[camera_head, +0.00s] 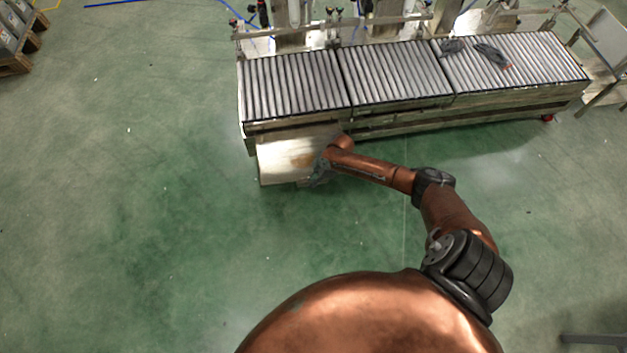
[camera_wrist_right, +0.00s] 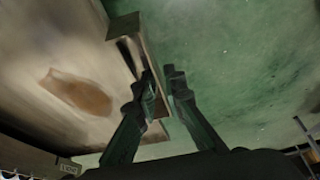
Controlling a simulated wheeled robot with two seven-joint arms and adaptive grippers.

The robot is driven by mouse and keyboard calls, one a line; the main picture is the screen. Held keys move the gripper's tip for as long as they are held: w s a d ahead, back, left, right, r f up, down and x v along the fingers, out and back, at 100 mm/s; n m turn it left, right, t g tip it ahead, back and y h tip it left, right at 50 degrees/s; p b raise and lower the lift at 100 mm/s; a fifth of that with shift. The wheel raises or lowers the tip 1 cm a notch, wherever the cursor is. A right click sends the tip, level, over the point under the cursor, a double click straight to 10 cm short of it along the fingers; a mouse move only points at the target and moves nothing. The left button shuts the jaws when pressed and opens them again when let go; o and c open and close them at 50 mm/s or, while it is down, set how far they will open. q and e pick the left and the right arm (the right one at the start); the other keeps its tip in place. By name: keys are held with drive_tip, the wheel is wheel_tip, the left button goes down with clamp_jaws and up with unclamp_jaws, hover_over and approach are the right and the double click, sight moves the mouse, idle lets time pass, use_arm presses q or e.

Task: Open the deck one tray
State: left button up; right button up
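A pale metal tray (camera_head: 290,158) stands out from under the left end of the roller conveyor, over the green floor. I take it for the deck one tray. My right gripper (camera_head: 318,172) is at its front right part. In the right wrist view the tray's inner surface (camera_wrist_right: 60,60), with a brown patch, fills the left side. There my right gripper (camera_wrist_right: 163,85) has its two dark fingers close together, one on each side of the tray's edge strip. They look closed on it, though the contact is partly hidden. My left gripper is not in view.
The roller conveyor (camera_head: 395,75) runs across the back, with dark tools (camera_head: 490,54) on its right section. A pallet with boxes (camera_head: 14,45) stands at the far left. The green floor left of and in front of the tray is clear.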

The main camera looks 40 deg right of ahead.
drive_tip(key=v, duration=1.2)
drive_tip(key=shift+s, duration=0.1)
